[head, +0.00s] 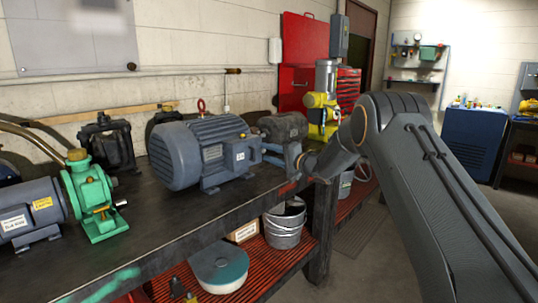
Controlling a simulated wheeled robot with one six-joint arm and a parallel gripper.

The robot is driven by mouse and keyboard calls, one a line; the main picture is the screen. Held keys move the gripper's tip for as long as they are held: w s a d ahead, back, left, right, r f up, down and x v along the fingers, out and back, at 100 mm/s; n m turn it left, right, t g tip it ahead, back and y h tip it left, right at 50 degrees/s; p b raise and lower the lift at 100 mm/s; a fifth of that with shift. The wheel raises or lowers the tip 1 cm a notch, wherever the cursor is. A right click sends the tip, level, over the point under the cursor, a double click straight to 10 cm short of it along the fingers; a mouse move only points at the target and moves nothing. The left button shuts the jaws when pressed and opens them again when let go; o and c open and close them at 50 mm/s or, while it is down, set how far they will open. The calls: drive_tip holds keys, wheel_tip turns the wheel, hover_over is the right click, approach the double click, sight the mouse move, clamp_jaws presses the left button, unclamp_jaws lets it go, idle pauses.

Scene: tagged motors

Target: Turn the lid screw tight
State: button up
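A large grey-blue finned motor (206,152) lies on the dark workbench, with a red lifting eye on top and a small white tag (240,156) on its right side. My gripper (268,154) reaches in from the right, close to the motor's right end. It is small here, and I cannot tell whether its fingers touch the motor or how far apart they are. The lid screw cannot be made out; it is too small or hidden by the gripper.
On the workbench (150,222), a green pump (92,200) and a blue-grey motor (30,210) stand at left. A dark motor (283,127) and a yellow machine (322,112) stand beyond my gripper. The lower shelf holds a bucket (285,228). Floor is clear at right.

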drive_tip(key=b+v, duration=0.1)
drive_tip(key=v, duration=0.6)
drive_tip(key=shift+s+d, duration=0.2)
drive_tip(key=shift+d, duration=0.1)
drive_tip(key=s+d+f+t+h, duration=0.2)
drive_tip(key=s+d+h, duration=0.2)
drive_tip(key=d+h, duration=0.55)
drive_tip(key=s+d+f+g+h, duration=0.45)
drive_tip(key=s+d, duration=0.45)
drive_tip(key=s, duration=0.4)
drive_tip(key=s+d+f+n+g, duration=0.1)
drive_tip(key=s+f+n+g, duration=0.1)
drive_tip(key=s, duration=1.5)
drive_tip(key=s+f+n+g, duration=0.3)
drive_tip(key=s+f+g, duration=0.2)
drive_tip(key=s, duration=1.3)
drive_tip(key=shift+s+d+g, duration=0.2)
drive_tip(key=shift+d+g, duration=0.2)
drive_tip(key=shift+g, duration=0.25)
